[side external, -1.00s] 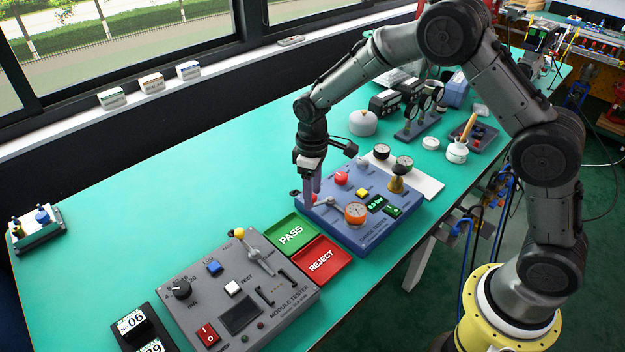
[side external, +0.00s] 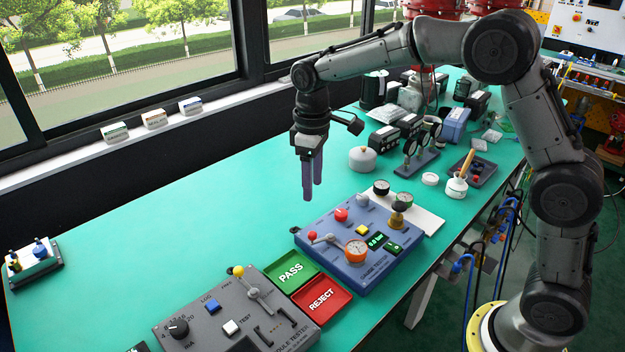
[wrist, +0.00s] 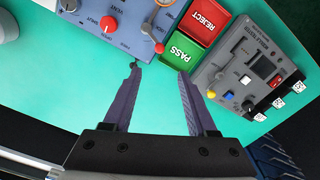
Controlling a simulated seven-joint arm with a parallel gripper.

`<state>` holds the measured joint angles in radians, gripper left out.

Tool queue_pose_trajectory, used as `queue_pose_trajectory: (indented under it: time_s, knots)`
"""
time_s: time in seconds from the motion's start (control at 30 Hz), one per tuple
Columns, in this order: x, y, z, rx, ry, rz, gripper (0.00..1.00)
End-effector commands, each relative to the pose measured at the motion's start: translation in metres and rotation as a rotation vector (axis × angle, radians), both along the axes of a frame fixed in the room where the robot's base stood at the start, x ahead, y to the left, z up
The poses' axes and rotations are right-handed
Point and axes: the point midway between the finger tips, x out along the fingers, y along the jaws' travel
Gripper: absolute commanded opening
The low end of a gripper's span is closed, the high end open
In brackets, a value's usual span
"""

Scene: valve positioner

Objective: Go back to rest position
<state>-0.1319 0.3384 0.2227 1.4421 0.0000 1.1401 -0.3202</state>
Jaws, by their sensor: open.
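My gripper (side external: 312,198) is open and empty, pointing down in the air above the teal table, behind the blue gauge tester box (side external: 345,262). In the wrist view my gripper (wrist: 160,70) has its two purple fingers apart with only table between them. The blue box carries a lever with a red ball (side external: 312,235), a red knob (side external: 341,214) and an orange dial (side external: 356,250). The red-ball lever also shows in the wrist view (wrist: 159,47), beyond the fingertips and clear of them.
A green PASS tray (side external: 291,272) and a red REJECT tray (side external: 321,298) lie beside the box. A grey module tester (side external: 215,318) stands at the front. A white round canister (side external: 362,158) and gauge stand (side external: 420,155) are behind.

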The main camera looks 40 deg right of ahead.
Motion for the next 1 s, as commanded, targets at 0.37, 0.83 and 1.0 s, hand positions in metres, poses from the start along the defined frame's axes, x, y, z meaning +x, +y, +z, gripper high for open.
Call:
queue_pose_trajectory:
  time_s: [0.37,0.83,1.0]
  knots:
    - [0.0,-0.006,0.027,0.008,-0.06,-0.013,0.58]
    - [-0.147,-0.047,0.146,0.044,-0.359,-0.152,0.58]
    - [-0.215,-0.056,0.141,0.064,-0.45,-0.24,0.58]
